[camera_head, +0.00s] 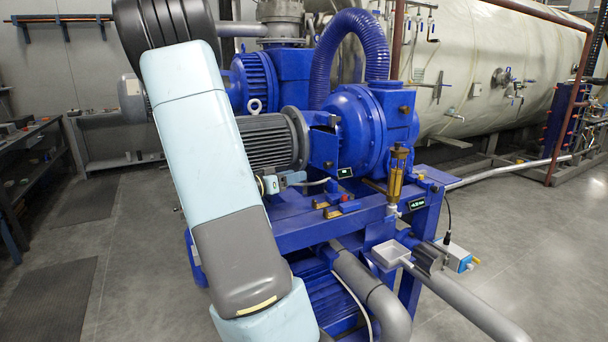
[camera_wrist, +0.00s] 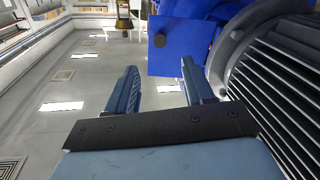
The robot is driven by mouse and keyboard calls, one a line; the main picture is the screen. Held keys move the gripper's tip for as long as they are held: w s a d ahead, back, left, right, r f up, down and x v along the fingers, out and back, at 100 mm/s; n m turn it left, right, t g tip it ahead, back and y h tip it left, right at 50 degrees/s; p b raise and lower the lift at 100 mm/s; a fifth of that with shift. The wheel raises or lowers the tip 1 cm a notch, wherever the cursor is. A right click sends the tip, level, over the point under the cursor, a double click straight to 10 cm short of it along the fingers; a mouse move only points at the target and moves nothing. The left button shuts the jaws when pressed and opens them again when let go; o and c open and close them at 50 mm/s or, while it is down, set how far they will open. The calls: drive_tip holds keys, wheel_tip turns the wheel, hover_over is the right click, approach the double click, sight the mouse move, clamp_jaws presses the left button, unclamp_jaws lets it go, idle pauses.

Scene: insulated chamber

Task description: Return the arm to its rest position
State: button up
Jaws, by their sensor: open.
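My arm (camera_head: 206,165), pale blue and grey, rises across the left of the head view, in front of the blue pump machine (camera_head: 365,135). A ribbed grey motor (camera_wrist: 285,75) is close on the right of the fingers. A blue block (camera_wrist: 178,62) shows beyond the fingertips; I cannot tell the exact gap.
A grey finned motor (camera_head: 270,143) sits beside my arm on the blue frame (camera_head: 325,230). A brass-coloured fitting (camera_head: 397,172) stands upright at the frame's right. The floor at left (camera_head: 140,240) is open; a dark bench (camera_head: 30,165) stands beyond.

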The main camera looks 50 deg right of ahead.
drive_tip(key=shift+w+a, duration=0.15)
drive_tip(key=shift+a, duration=0.55)
